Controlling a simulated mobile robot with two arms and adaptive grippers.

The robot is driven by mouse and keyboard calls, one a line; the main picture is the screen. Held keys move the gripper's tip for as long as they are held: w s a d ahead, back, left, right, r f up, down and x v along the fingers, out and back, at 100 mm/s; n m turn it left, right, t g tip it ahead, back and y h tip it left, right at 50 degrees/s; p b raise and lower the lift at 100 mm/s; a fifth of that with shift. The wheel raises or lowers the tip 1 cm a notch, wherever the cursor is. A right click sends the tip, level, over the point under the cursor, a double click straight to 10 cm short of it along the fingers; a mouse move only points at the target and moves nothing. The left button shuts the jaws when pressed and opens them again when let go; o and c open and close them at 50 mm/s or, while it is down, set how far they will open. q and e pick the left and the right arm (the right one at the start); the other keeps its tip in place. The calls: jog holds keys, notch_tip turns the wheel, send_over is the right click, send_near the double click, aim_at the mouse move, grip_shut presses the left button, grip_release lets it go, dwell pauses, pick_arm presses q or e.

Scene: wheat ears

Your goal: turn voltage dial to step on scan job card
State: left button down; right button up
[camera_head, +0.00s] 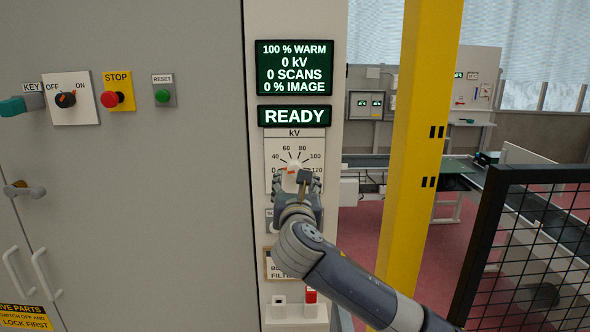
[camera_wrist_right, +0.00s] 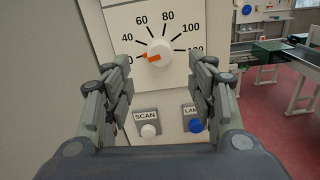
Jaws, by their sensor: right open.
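The voltage dial is a white knob (camera_wrist_right: 158,53) with an orange pointer, on a white kV scale plate (camera_head: 279,148) marked up to 120. In the right wrist view the pointer aims left, near the low end of the scale. My right gripper (camera_wrist_right: 160,72) is open, its fingers on either side below the knob, apart from it in that view. In the head view the right gripper (camera_head: 297,182) covers the lower part of the dial. The display (camera_head: 294,68) reads 100 % WARM, 0 kV, 0 SCANS, 0 % IMAGE. No job card is readable.
A READY sign (camera_head: 294,116) is above the dial. A white SCAN button (camera_wrist_right: 148,130) and a blue button (camera_wrist_right: 195,126) sit below it. A key switch (camera_head: 65,99), red STOP button (camera_head: 112,98) and green RESET button (camera_head: 162,96) are left. A yellow post (camera_head: 420,150) stands right.

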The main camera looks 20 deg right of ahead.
aim_at(295, 170)
jog(key=p+x, duration=0.3)
jog(key=x, duration=0.5)
jog(key=shift+w+d+f, duration=0.1)
jog(key=shift+w+d, duration=0.05)
jog(key=shift+w, duration=0.3)
jog(key=shift+c, duration=0.2)
jog(key=c, duration=1)
